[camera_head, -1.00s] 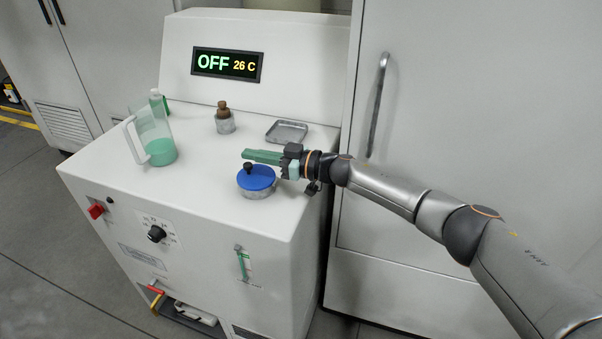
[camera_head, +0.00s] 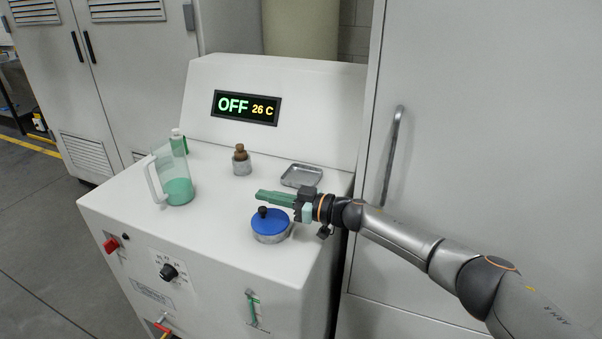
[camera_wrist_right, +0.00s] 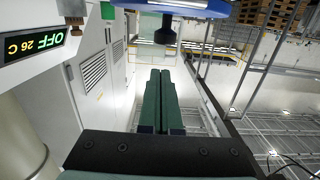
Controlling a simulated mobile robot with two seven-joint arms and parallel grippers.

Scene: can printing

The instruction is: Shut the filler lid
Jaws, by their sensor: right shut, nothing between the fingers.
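The filler lid (camera_head: 269,222) is blue with a dark knob and lies flat on top of the round metal filler neck (camera_head: 271,238) on the machine's top. In the right wrist view the blue lid (camera_wrist_right: 190,7) and its dark knob (camera_wrist_right: 165,32) show at the top edge. My right gripper (camera_head: 260,194) is shut and empty, with green fingers pointing left just behind and above the lid, apart from the knob. In the right wrist view the fingers (camera_wrist_right: 158,75) lie side by side. My left gripper is not in view.
A jug of green liquid (camera_head: 178,187), a small bottle (camera_head: 178,142), a brown-stoppered metal piece (camera_head: 241,160) and a metal tray (camera_head: 302,176) stand on the machine top (camera_head: 215,215). The display (camera_head: 246,107) reads OFF, 26 C. A tall cabinet (camera_head: 480,120) stands right.

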